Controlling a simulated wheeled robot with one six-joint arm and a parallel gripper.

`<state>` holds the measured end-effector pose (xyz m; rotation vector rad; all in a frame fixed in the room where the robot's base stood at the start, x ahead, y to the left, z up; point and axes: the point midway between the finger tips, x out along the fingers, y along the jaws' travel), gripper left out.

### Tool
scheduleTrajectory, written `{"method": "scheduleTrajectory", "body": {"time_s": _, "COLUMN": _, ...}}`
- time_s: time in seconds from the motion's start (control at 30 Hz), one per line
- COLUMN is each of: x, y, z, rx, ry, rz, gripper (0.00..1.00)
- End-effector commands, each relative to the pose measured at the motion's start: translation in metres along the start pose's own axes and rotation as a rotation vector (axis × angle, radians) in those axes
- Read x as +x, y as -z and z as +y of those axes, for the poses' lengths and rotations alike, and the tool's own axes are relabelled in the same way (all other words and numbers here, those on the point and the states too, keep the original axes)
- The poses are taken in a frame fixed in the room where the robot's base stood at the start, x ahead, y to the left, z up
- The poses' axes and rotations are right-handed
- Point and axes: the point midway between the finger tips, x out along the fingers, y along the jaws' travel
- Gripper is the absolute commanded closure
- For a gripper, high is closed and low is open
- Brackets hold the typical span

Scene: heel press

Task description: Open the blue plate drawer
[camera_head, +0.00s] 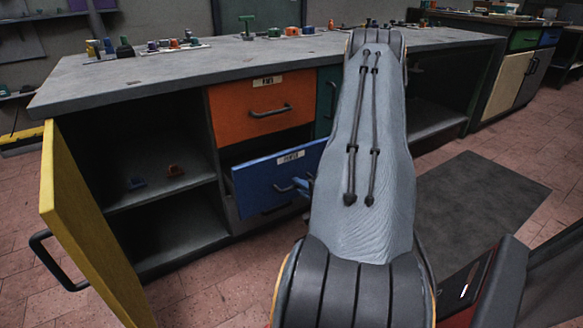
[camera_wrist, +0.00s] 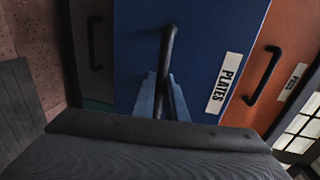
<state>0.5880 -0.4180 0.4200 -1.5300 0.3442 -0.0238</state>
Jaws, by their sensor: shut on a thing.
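The blue plate drawer (camera_head: 255,183) is partly pulled out of the workbench, its front standing forward of the cabinet in the head view. Its front, with a white label reading PLATES, fills the middle of the wrist view (camera_wrist: 200,45). Its dark bar handle (camera_wrist: 168,45) runs between the two light-blue fingers of my gripper (camera_wrist: 164,90), which is shut on it. In the head view the gripper (camera_head: 306,187) is mostly hidden behind my arm, and only a finger shows by the handle. The drawer's inside is hidden.
An orange drawer (camera_head: 260,107) above is closed. A green front (camera_head: 329,100) is partly behind my arm. A yellow door (camera_head: 84,235) stands open at the left, before shelves holding small parts. Small items stand on the bench top (camera_head: 130,80). A dark mat (camera_head: 475,200) lies at the right.

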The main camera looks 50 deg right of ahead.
Motion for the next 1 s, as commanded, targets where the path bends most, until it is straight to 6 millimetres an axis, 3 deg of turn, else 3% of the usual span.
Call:
{"method": "scheduleTrajectory", "body": {"time_s": 0.1, "x": -0.032, "y": 0.001, "z": 0.003, "rx": 0.005, "ry": -0.004, "rz": 0.002, "gripper": 1.00}}
{"method": "scheduleTrajectory", "body": {"time_s": 0.4, "x": -0.084, "y": 0.000, "z": 0.015, "rx": 0.003, "ry": -0.001, "rz": 0.001, "gripper": 1.00}}
{"method": "scheduleTrajectory", "body": {"time_s": 0.63, "x": -0.102, "y": 0.000, "z": 0.020, "rx": 0.000, "ry": 0.000, "rz": 0.000, "gripper": 1.00}}
{"method": "scheduleTrajectory", "body": {"time_s": 1.0, "x": -0.105, "y": 0.000, "z": 0.022, "rx": -0.001, "ry": 0.001, "rz": -0.001, "gripper": 1.00}}
